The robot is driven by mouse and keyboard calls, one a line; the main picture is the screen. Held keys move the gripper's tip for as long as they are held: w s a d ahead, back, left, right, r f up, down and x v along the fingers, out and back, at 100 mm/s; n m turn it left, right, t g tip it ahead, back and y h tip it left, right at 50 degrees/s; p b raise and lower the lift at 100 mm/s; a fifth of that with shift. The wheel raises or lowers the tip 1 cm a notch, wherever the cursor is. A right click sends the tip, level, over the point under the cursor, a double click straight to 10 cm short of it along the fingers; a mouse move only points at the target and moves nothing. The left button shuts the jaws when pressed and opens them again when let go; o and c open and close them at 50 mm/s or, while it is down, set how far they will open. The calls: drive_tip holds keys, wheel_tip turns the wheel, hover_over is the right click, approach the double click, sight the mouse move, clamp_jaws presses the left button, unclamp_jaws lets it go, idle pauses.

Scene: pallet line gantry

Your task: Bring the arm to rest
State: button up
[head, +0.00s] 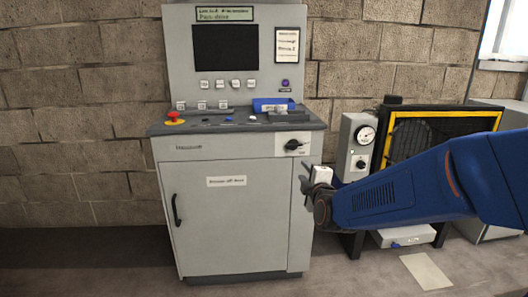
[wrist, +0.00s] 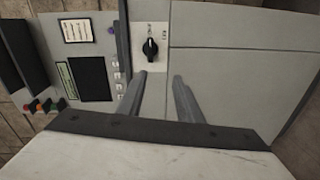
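My blue arm reaches in from the right in the head view. My gripper (head: 305,183) is at its end, in front of the right side of the grey control cabinet (head: 232,215). In the wrist view my gripper (wrist: 161,75) shows two dark fingers spread apart, with only the cabinet front visible between them. The fingers are empty. A black rotary switch (head: 293,145) on a white plate is just above the gripper. In the wrist view the switch (wrist: 150,47) lies beyond the fingertips, and I see no contact with it.
The cabinet carries a dark screen (head: 225,47), a red emergency button (head: 174,118) and a blue tray (head: 273,105). A pressure gauge unit (head: 358,145) and a yellow-edged black frame (head: 440,112) stand behind my arm. Floor in front of the cabinet is clear.

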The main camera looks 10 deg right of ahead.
drive_tip(key=s+d+f+m+g, duration=0.2)
drive_tip(key=s+f+m+g, duration=0.1)
drive_tip(key=s, duration=0.9)
drive_tip(key=s+d+f+m+g, duration=0.3)
drive_tip(key=s+m+g, duration=0.2)
drive_tip(key=s+m, duration=0.3)
drive_tip(key=s+d+f+m+g, duration=0.2)
drive_tip(key=s+d+m+g, duration=0.1)
drive_tip(key=s, duration=1.3)
drive_tip(key=m+g, duration=0.1)
drive_tip(key=m, duration=0.1)
drive_tip(key=shift+f+m+h, duration=0.3)
drive_tip(key=shift+f+m, duration=0.1)
drive_tip(key=shift+a, duration=0.1)
drive_tip(key=shift+c, duration=0.2)
